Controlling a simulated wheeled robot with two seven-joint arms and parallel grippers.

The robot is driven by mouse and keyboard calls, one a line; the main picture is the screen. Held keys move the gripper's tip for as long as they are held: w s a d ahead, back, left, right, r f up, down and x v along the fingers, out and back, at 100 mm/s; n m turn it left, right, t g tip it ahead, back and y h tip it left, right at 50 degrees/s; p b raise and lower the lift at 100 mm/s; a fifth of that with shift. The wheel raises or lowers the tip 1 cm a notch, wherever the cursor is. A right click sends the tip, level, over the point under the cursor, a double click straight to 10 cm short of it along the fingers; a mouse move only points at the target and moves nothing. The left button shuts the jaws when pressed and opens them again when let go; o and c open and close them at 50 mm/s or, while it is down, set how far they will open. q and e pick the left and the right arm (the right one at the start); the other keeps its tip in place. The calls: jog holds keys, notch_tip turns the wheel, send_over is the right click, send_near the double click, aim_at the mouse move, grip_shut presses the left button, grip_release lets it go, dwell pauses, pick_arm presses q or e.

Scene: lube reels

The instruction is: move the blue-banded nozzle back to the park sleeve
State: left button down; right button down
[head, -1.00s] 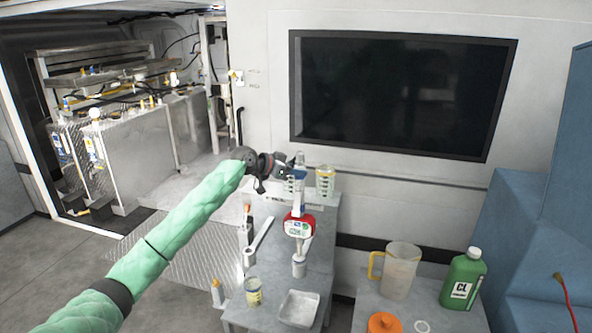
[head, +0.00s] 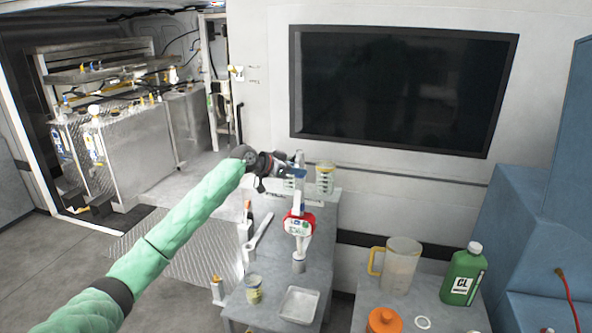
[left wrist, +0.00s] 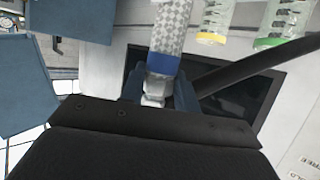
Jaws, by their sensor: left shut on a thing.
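My left gripper (head: 292,171) is shut on the blue-banded nozzle, above the back of the narrow grey bench. In the left wrist view the nozzle's blue band (left wrist: 163,64) lies just beyond the dark fingers, with a grey checkered length above it and a pale metal part between the fingers. In the head view the fingers partly hide the nozzle. Below them stands a red-trimmed unit with a small display (head: 299,225); I cannot tell whether it joins the held nozzle. Its stem meets a pale upright sleeve (head: 299,265). My right gripper is not in view.
Clear containers with coloured rings, one yellow-ringed (head: 325,178), stand close behind the gripper. A jar (head: 254,290) and metal tray (head: 299,305) sit at the bench front. A jug (head: 400,267) and green bottle (head: 463,276) stand on the right. A dark screen (head: 400,90) hangs behind.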

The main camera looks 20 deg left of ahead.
pick_arm(q)
jog(key=shift+f, duration=0.1)
jog(key=c, duration=0.9)
grip_release()
jog(key=shift+c, duration=0.2)
jog(key=shift+f, duration=0.1)
jog(key=v, duration=0.7)
jog(key=shift+s+a+r, duration=0.15)
jog(key=shift+s+r, duration=0.1)
